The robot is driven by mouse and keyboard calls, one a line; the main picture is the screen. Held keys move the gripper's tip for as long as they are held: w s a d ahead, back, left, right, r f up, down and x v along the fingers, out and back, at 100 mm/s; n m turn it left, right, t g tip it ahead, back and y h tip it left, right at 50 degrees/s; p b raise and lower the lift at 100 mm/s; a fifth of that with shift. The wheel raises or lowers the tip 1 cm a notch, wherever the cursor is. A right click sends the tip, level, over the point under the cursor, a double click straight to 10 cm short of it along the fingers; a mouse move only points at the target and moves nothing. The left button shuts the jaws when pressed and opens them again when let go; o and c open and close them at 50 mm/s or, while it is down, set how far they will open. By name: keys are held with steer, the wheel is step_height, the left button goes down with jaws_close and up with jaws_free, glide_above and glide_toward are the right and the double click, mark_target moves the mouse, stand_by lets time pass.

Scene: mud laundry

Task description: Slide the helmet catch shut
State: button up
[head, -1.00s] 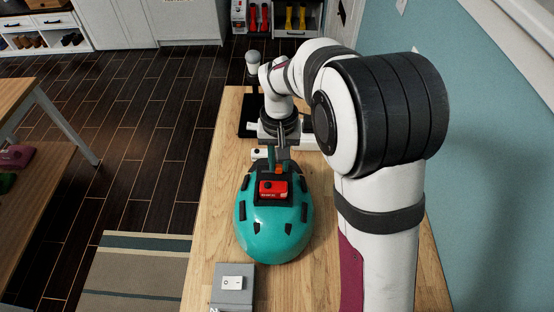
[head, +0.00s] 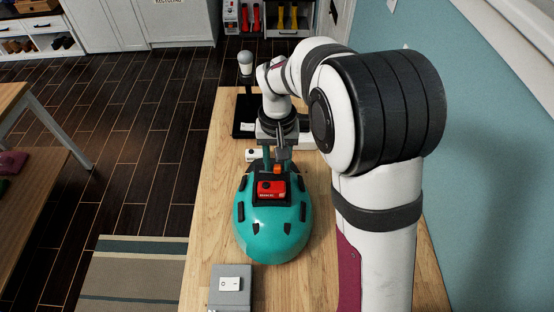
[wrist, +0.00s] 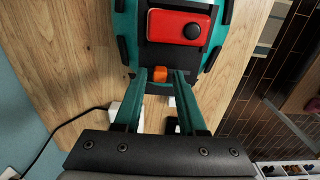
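A teal helmet (head: 272,235) with black pads lies dome up on the wooden bench. A red unit (head: 271,190) sits on a black mount on it, and it also shows in the wrist view (wrist: 172,27). The small orange catch (wrist: 159,74) is at the helmet's far edge and also shows in the head view (head: 278,169). My gripper (wrist: 159,72) is open, with its two green fingers on either side of the catch. A gap shows between catch and fingers; contact cannot be told. In the head view my gripper (head: 277,164) is at the helmet's far end.
A grey switch box (head: 230,289) stands on the wooden bench (head: 216,205) in front of the helmet. A cable (wrist: 60,130) runs along the bench in the wrist view.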

mark_target(277, 166)
steer(key=shift+r, duration=3)
